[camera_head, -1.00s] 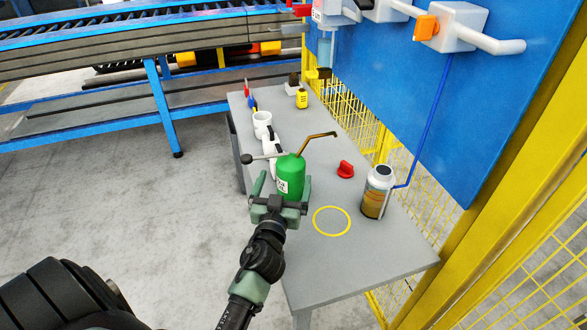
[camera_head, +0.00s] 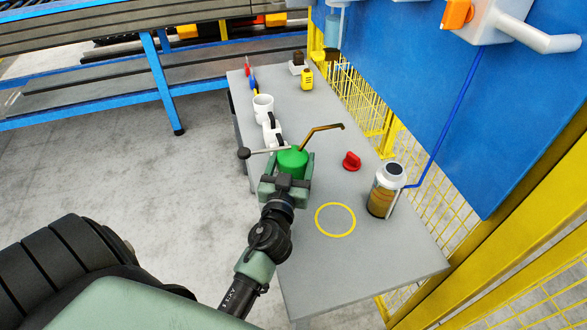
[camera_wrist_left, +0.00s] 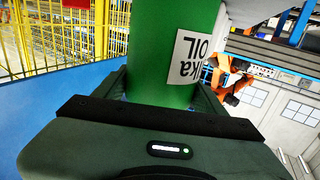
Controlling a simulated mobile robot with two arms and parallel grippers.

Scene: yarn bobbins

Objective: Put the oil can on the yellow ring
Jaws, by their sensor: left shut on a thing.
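The green oil can (camera_head: 293,161) has a brown bent spout and a thin lever with a black knob. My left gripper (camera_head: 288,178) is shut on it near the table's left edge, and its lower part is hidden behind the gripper. In the left wrist view the can (camera_wrist_left: 165,50) stands between the fingers, its white OIL label upside down in the picture. The yellow ring (camera_head: 336,220) is a flat outline on the grey table (camera_head: 350,270), to the right of and nearer than the can. Nothing stands in the ring. My right gripper does not show.
A bottle with a grey cap (camera_head: 385,190) stands right of the ring. A red knob-like part (camera_head: 352,161) lies behind the ring. A blue panel (camera_head: 440,90) and yellow mesh border the right side.

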